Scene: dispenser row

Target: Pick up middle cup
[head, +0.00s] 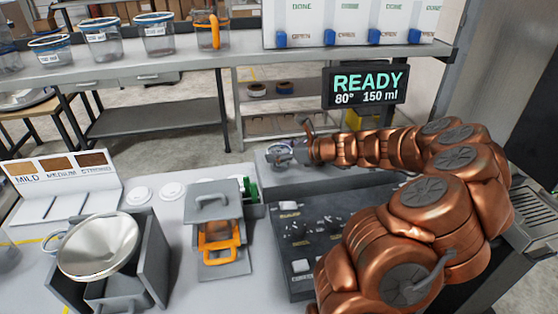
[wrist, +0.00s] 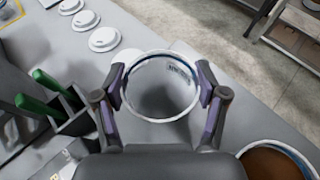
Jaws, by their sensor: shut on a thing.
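My gripper (wrist: 163,82) is shut on a clear cup (wrist: 165,98) with a white and blue rim. Its fingers press on opposite sides near the rim. The cup looks empty, with a small printed label inside the far wall. In the head view my gripper (head: 291,153) is at the back of the counter, left of my copper arm, and the cup is mostly hidden. A second round container (wrist: 275,163) with brown contents stands at the lower right of the wrist view. The frames do not show which cup is the middle one.
Several clear cups, one an orange-handled jug (head: 213,31), stand on the back shelf (head: 190,58). A display (head: 364,87) reads READY.

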